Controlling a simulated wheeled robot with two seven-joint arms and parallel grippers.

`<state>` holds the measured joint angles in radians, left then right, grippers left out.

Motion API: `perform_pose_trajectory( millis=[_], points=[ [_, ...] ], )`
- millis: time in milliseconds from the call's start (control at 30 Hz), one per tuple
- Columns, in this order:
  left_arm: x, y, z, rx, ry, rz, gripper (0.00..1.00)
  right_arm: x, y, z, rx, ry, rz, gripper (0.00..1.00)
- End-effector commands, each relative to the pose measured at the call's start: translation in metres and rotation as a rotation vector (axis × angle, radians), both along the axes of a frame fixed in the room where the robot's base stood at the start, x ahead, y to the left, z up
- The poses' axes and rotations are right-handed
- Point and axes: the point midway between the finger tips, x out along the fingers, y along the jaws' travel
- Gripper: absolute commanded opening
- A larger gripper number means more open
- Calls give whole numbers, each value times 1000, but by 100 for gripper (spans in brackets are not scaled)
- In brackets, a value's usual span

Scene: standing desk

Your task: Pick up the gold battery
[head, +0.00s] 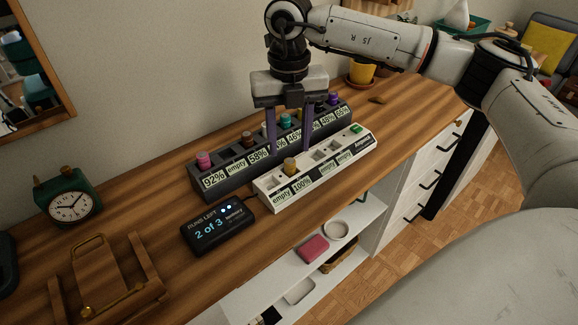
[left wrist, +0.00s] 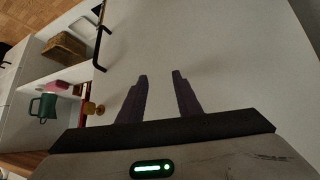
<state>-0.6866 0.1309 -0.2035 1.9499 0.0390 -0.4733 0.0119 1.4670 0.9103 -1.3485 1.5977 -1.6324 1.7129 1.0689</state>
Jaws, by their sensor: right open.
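The gold battery (head: 290,165) stands upright in the white charger (head: 262,201), in the slot above the "100%" label. My right gripper (head: 289,151) points down with its fingers apart, one to each side of the battery's line in the head view. Nothing is between the fingers; their exact height and depth relative to the battery cannot be told. My left gripper (left wrist: 160,76) shows in the left wrist view, open and empty, in front of a plain pale surface. It is not visible in the head view.
A dark rack (head: 216,191) with several coloured batteries stands directly behind the charger, partly hidden by my right gripper. A green battery (head: 356,128) sits at the charger's right end. A black display (head: 217,230) reads "2 of 3". A green clock (head: 69,204) stands at left.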

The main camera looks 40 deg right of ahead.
Motion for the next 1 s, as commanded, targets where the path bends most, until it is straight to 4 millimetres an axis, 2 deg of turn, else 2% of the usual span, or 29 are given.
perform_pose_trajectory(
  millis=[333,633,900,1000],
  points=[
    [0,0,5,-3,-2,1,31,0,-3,-46,0,1,1,42],
    [0,0,5,-3,-3,2,31,0,-2,-51,1,1,1,42],
    [0,0,5,-2,-3,3,31,0,-2,-51,1,1,1,0],
    [0,0,5,-2,-3,3,31,0,-2,-51,1,0,1,0]
  ],
)
